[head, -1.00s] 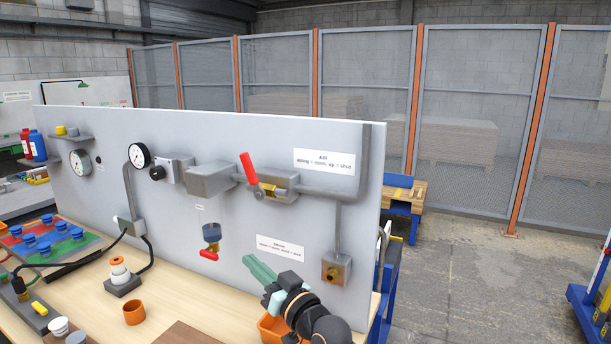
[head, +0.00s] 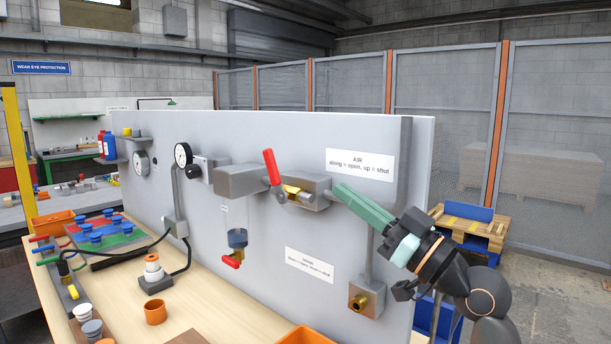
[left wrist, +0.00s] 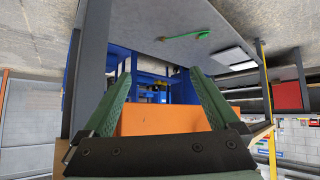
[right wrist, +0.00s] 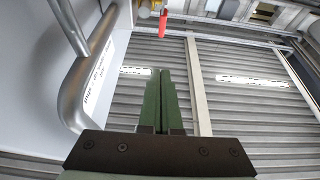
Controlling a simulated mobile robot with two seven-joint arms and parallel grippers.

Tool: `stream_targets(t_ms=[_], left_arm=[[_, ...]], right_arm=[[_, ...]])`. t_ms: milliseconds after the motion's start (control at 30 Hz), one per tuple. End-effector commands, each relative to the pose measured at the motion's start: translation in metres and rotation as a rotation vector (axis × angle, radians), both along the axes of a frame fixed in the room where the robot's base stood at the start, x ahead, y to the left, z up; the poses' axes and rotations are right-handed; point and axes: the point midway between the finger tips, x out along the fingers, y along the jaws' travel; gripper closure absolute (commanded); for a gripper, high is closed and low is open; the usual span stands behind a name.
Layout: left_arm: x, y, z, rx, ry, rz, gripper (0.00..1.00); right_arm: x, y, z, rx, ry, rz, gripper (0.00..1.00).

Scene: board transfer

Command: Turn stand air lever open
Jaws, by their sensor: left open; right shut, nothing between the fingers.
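The red air lever (head: 271,167) stands upright, leaning slightly, on the brass valve body (head: 296,193) of the panel's pipe. The AIR label (head: 359,165) reads "along = open, up = shut". My right gripper (head: 343,192) is shut and empty, in front of the panel just below the label and to the right of the lever, not touching it. In the right wrist view the red lever (right wrist: 163,22) shows at the top, beyond the closed fingertips (right wrist: 165,72). My left gripper (left wrist: 158,75) is open; an orange bin (left wrist: 160,118) shows between its fingers. The left gripper is not in the head view.
The grey panel (head: 160,195) carries gauges, a grey pipe (head: 392,195) and a lower red drain lever (head: 230,262). A bench (head: 215,325) in front holds an orange cup (head: 155,313) and a white-orange stack (head: 152,268). Space before the upper panel is free.

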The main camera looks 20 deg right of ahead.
Motion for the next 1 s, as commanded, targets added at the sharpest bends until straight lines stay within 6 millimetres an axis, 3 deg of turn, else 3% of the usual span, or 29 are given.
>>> stream_targets(t_ms=[167,533,733,1000], left_arm=[[0.001,0.002,0.009,0.003,-0.007,0.002,0.05],[-0.013,0.017,0.015,0.021,0.01,0.026,0.05],[-0.012,0.017,0.015,0.021,0.007,0.026,0.05],[-0.011,0.015,0.017,0.018,0.006,0.025,0.05]], right_arm=[[0.016,0.011,0.012,0.005,0.001,0.005,1.0],[0.075,0.051,0.043,0.004,0.003,0.003,1.0],[0.098,0.065,0.03,0.003,0.003,0.002,1.0],[0.106,0.071,0.025,0.002,0.001,0.001,1.0]])
